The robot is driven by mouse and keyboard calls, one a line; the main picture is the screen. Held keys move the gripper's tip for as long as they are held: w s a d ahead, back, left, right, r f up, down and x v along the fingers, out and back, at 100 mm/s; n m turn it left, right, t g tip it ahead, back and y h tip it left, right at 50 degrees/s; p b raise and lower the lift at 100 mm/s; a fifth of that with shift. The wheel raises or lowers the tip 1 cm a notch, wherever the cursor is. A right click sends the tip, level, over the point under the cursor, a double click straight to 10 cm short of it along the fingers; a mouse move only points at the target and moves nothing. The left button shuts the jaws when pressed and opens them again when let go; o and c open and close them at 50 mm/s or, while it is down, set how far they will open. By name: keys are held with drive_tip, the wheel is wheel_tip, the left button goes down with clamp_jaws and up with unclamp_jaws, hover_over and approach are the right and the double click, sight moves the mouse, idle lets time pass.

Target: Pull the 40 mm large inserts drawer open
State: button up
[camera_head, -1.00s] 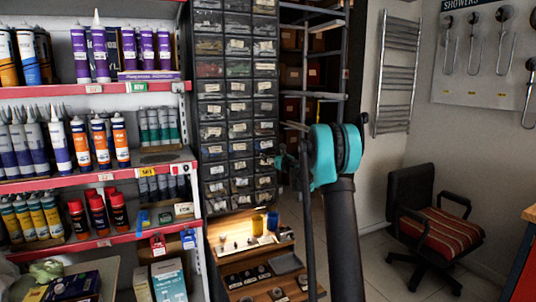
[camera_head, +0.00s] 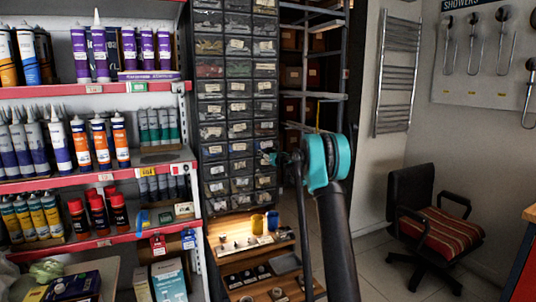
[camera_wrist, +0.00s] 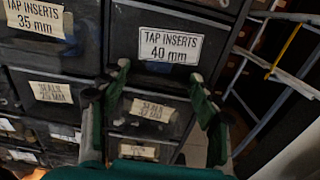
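The 40 mm drawer (camera_wrist: 122,30) is dark, with a white label (camera_wrist: 170,46) that reads "TAP INSERTS 40 mm". It is at the upper middle of the wrist view and looks shut. My gripper (camera_wrist: 160,71) is open and empty, its two green fingers apart. The fingertips lie just below the label in the picture, one towards each side of the drawer's lower edge. I cannot tell whether they touch it. In the head view, my gripper (camera_head: 271,158) is small, at the right side of the drawer cabinet (camera_head: 238,105), partly hidden by my arm.
The drawer labelled 35 mm (camera_wrist: 35,18) is on the left. Drawers labelled "SEALS" (camera_wrist: 151,110) are below. A metal rack (camera_head: 318,97) stands right of the cabinet. A red-edged shelf (camera_head: 90,168) with tubes stands left. A chair (camera_head: 435,215) stands on the open floor at the right.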

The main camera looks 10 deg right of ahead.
drive_tip(key=c, duration=0.9)
drive_tip(key=v, duration=1.4)
drive_tip(key=shift+s+d, duration=0.1)
drive_tip(key=shift+s, duration=0.1)
drive_tip(key=shift+r, duration=0.1)
drive_tip(key=o, duration=1.7)
drive_tip(key=shift+c, duration=0.2)
drive_tip(key=v, duration=1.2)
